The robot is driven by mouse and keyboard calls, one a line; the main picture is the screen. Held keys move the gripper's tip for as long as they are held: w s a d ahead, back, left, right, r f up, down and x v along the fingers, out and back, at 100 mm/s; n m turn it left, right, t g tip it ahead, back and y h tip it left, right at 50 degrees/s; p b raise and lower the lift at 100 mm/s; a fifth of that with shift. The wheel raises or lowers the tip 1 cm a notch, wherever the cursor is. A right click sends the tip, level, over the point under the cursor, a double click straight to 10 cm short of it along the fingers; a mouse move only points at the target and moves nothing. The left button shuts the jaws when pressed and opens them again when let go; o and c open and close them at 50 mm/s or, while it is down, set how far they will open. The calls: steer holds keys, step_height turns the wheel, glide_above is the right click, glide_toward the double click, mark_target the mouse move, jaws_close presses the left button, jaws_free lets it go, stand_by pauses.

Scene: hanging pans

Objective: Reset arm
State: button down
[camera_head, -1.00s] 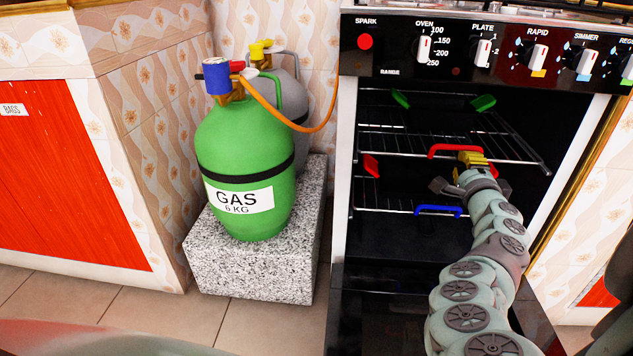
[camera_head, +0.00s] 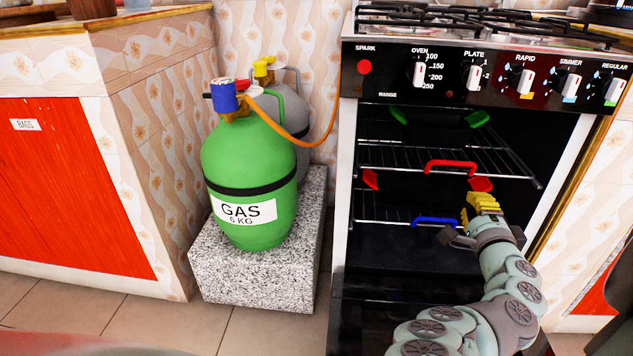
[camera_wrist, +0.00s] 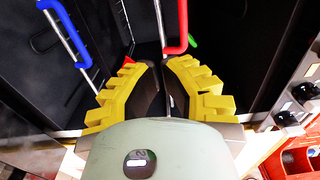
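My gripper (camera_head: 476,203) is in front of the open oven (camera_head: 392,255), at the right, beside the lower rack. Its yellow fingers look closed together in the head view. In the wrist view my gripper (camera_wrist: 163,66) has its fingertips close together with no object visible between them. The upper oven rack (camera_head: 395,158) has a red handle (camera_head: 450,165) at its front, above and left of my gripper. The lower rack (camera_head: 385,221) has a blue handle (camera_head: 436,220) just left of my gripper; the blue handle (camera_wrist: 64,33) also shows upper left in the wrist view.
The oven control panel (camera_head: 500,78) with its knobs overhangs the opening. A green gas cylinder (camera_head: 248,160) stands left on a granite block (camera_head: 250,275), with a grey one (camera_head: 292,120) behind. An orange hose (camera_head: 305,137) reaches toward the oven. Clear floor (camera_head: 120,320) lies left.

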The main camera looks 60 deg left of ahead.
steer(key=v, duration=0.4)
steer(key=shift+f+p, duration=0.2)
steer(key=shift+p, duration=0.1)
